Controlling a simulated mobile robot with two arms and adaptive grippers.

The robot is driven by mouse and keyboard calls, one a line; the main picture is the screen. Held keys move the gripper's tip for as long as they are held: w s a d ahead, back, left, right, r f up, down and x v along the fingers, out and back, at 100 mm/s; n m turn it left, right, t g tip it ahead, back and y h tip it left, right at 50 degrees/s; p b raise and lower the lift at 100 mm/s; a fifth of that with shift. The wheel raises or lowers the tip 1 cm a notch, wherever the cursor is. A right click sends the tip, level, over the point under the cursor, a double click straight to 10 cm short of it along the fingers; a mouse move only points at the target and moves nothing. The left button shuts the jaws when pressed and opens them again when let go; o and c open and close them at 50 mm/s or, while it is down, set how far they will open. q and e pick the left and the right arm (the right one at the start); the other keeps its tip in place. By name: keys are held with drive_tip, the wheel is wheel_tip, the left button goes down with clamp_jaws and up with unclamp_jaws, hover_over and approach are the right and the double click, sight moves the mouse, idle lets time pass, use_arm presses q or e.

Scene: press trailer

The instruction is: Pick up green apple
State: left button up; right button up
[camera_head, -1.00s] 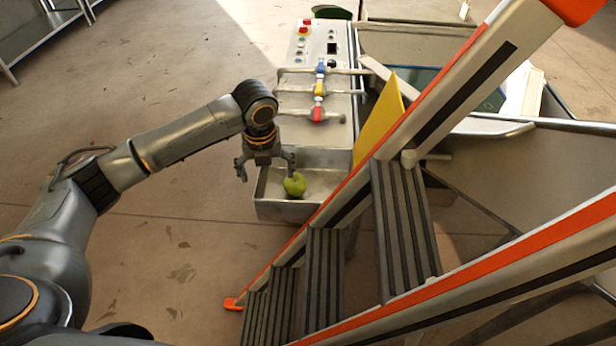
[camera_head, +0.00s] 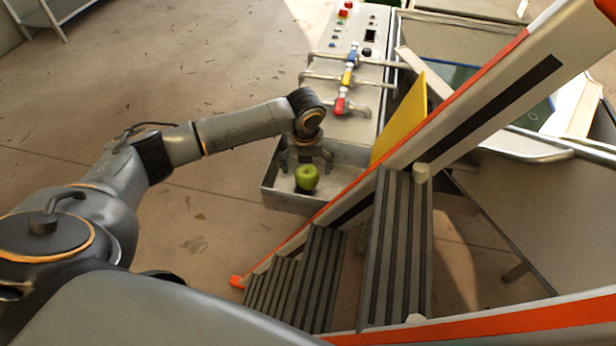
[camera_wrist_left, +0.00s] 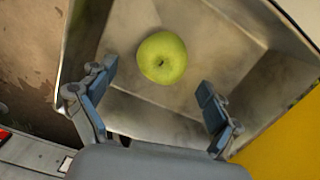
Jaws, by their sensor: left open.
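The green apple (camera_head: 307,177) sits in a shallow metal tray (camera_head: 283,199) at the near end of the control panel. My left gripper (camera_head: 306,165) is over the tray, pointing down, just behind the apple in the head view. In the left wrist view the apple (camera_wrist_left: 162,57) lies on the tray floor, beyond the open fingers (camera_wrist_left: 152,98) and roughly midway between them. The fingers do not touch it. The tray wall (camera_wrist_left: 262,100) shows close to the right finger. My right gripper is not in view.
A panel with buttons (camera_head: 345,45) and pipes with blue, yellow and red valves (camera_head: 346,78) stands behind the tray. A yellow plate (camera_head: 402,118) and orange-edged stairs (camera_head: 400,240) stand close on the right. The floor (camera_head: 190,220) to the left is open.

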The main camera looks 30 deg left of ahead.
sight(307, 172)
use_arm(q)
drive_tip(key=shift+w+a+f, duration=0.1)
drive_tip(key=shift+w+f, duration=0.1)
drive_tip(key=shift+f, duration=0.7)
drive_tip(key=shift+w+a+f, duration=0.1)
drive_tip(key=shift+w+f, duration=0.15)
drive_tip(key=shift+f, duration=0.65)
drive_tip(key=shift+w+f, duration=0.2)
drive_tip(key=shift+f, duration=0.7)
drive_tip(key=c, duration=1.3)
